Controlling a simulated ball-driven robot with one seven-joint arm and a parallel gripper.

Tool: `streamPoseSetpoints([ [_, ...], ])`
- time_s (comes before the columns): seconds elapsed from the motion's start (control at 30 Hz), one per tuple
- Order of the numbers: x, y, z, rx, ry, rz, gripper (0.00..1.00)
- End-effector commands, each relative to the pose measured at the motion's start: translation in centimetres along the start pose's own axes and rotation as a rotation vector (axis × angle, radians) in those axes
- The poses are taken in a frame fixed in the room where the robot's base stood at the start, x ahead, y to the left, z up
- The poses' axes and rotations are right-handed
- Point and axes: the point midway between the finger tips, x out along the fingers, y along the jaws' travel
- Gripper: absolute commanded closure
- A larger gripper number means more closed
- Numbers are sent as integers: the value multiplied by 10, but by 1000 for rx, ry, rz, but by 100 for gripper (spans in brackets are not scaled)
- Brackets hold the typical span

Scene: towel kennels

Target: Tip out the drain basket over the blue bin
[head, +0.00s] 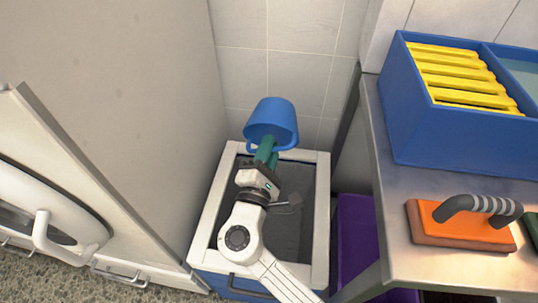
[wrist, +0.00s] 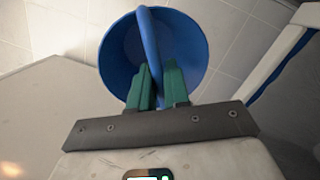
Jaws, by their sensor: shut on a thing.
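The drain basket (head: 270,115) is a round blue pail with a hoop handle. My gripper (head: 266,152) has green fingers shut on that handle. In the wrist view the fingers (wrist: 160,85) pinch the handle, and the basket (wrist: 122,50) shows its open mouth towards the camera. Its visible inside is plain blue, with no contents seen. The basket is tilted, mouth towards my gripper. It appears near the back edge of the blue bin (head: 212,283), which has a pale rim and a dark grey inside. My arm hides part of the bin's inside.
On the right, a metal table (head: 400,205) carries a blue divided box (head: 420,130) with yellow slats and an orange block (head: 440,230) with a grey handle. A purple thing (head: 357,235) stands beside the bin. A tiled wall is behind, a pale panel left.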

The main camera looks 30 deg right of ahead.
Motion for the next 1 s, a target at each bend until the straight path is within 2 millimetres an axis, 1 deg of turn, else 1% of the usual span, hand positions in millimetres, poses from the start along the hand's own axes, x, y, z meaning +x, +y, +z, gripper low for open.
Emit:
streamPoseSetpoints([
  [0.03,0,-4,-2,2,-7,11,100],
  [0.23,0,-6,-3,6,-31,52,100],
  [0.63,0,-6,-3,15,-74,125,100],
  [1.0,0,-4,-2,17,-82,142,100],
])
